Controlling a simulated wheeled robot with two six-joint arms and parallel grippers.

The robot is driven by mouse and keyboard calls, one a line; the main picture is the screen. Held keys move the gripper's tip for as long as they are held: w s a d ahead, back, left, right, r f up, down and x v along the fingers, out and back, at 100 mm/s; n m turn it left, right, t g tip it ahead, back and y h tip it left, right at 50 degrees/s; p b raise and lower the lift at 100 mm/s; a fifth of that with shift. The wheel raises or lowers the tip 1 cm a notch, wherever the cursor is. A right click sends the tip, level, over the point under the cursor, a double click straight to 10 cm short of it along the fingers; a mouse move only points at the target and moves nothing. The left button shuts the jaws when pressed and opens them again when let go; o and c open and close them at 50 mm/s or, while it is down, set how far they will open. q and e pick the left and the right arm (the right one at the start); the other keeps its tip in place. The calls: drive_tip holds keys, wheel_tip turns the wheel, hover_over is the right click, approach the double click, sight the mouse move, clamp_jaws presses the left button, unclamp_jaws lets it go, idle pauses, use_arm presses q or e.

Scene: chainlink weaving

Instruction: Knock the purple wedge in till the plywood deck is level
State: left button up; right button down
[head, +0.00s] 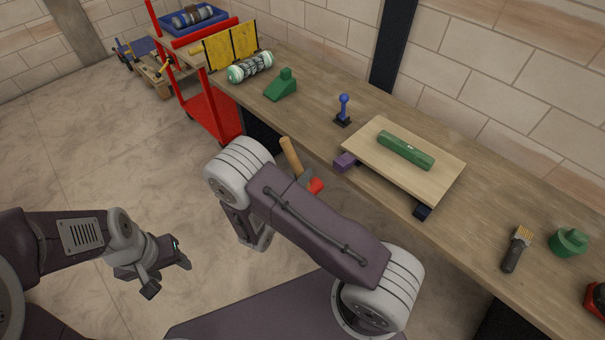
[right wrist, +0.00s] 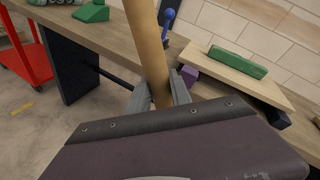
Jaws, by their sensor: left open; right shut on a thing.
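The plywood deck (head: 362,143) lies on the workbench with a green spirit level (head: 405,150) on top. The purple wedge (head: 345,162) sticks out at the deck's left edge; it also shows in the right wrist view (right wrist: 188,76). How far it reaches under the deck is hidden. My right gripper (right wrist: 158,98) is shut on the wooden handle of a mallet (head: 291,156). The mallet's red end (head: 316,187) shows beyond my arm, in front of the bench and apart from the wedge. My left gripper (head: 168,268) is open and empty over the floor at left.
A dark blue block (head: 423,212) sits at the deck's front corner. A blue-handled tool (head: 343,108) and a green wedge-shaped block (head: 281,86) stand behind left. A brush (head: 517,248) and green round object (head: 568,242) lie right. A red cart (head: 212,115) stands at the bench's far end.

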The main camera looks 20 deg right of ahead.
drive_tip(key=d, duration=0.1)
drive_tip(key=w+d, duration=0.1)
drive_tip(key=d, duration=0.1)
drive_tip(key=w+d, duration=0.1)
drive_tip(key=d, duration=0.1)
idle(0.3)
drive_tip(key=shift+w+d, duration=0.35)
drive_tip(key=shift+d, duration=0.4)
idle(0.4)
